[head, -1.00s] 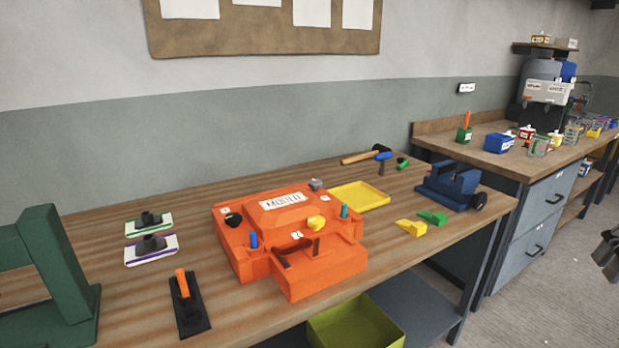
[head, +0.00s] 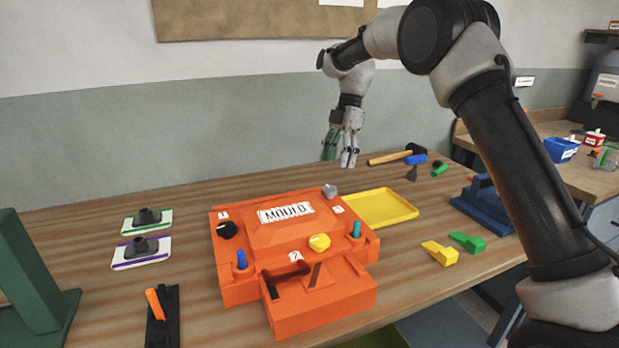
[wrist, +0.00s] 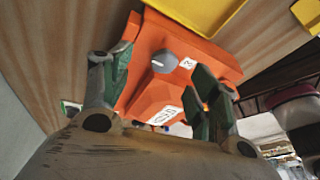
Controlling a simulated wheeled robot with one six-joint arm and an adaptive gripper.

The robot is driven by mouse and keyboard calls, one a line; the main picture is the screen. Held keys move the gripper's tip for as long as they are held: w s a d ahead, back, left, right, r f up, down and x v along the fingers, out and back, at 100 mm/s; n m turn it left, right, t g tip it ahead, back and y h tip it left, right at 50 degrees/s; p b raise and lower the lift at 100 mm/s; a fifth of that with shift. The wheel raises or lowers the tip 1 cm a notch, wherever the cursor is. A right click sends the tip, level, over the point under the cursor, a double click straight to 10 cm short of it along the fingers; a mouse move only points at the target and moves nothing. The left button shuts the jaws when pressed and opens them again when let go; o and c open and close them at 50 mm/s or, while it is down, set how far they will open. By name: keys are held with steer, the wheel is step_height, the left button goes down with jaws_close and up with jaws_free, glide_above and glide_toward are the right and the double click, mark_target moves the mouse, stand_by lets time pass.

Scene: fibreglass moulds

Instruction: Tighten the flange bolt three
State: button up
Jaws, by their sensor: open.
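The orange mould (head: 290,240) sits on the bench with number labels 1, 2 and 3 by its bolts. The grey bolt (head: 330,191) is at the back right corner, by label 3 (head: 338,210). In the wrist view the grey bolt (wrist: 165,62) shows between my finger pads, with label 3 (wrist: 187,63) beside it. My gripper (head: 341,160) is open and empty, pointing down above the bench behind the mould, apart from the bolt. The black bolt (head: 228,230) is by label 1 and the yellow bolt (head: 320,242) by label 2.
Blue (head: 241,259) and teal (head: 356,230) pins stand up from the mould. A yellow tray (head: 380,208) lies right of the grey bolt. A hammer (head: 390,158), a blue vice (head: 482,207) and yellow and green wedges (head: 440,253) are further right. The air above the mould is clear.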

mark_target(330, 187)
steer(key=s+f+n, duration=0.1)
steer(key=f, duration=0.1)
steer(key=s+a+f+n, duration=0.1)
steer(key=f+n, duration=0.1)
steer(key=s+a+f+n, duration=0.1)
steer(key=f, duration=0.1)
steer(key=shift+s+f+n+g, duration=0.2)
steer(key=shift+s+n+g, duration=0.05)
steer(key=shift+n+g, duration=0.15)
steer(key=c, duration=1)
